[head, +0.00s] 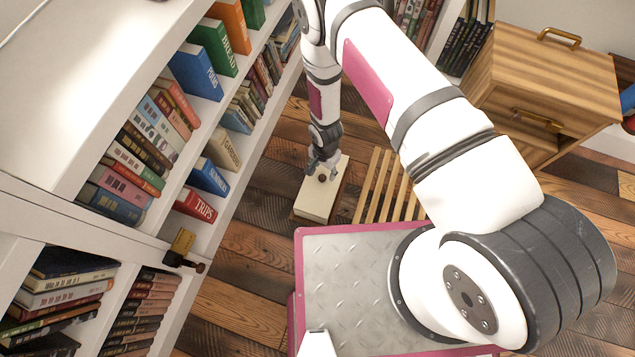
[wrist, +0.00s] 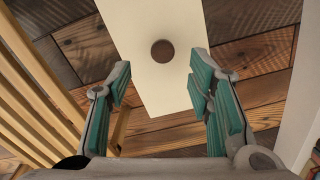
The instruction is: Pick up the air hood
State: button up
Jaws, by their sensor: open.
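A cream, flat-topped rectangular block (head: 316,204), which appears to be the air hood, lies on the plank floor between the bookshelf and a slatted wooden piece. In the wrist view, its pale top (wrist: 157,22) has a dark brown round spot near the middle. My gripper (head: 323,172) is over the block and hides part of its top in the head view. In the wrist view, my gripper (wrist: 160,68) is open, with its green-padded fingers apart on either side of the pale top and nothing between them. I cannot tell the exact gap between fingertips and block.
A white bookshelf (head: 172,240) full of books stands on the left. The slatted wooden piece (head: 385,187) lies close to the block's right side. A wooden cabinet (head: 545,75) with brass handles stands at the upper right. Bare floor (head: 240,315) shows below the block.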

aim_at(322, 178)
jog(key=f+b, duration=0.1)
jog(key=f, duration=0.2)
jog(key=f+b, duration=0.1)
jog(key=f, duration=0.1)
jog(key=shift+s+a+b, duration=0.1)
jog(key=shift+a+b, duration=0.15)
jog(key=shift+b, duration=0.1)
grip_shut()
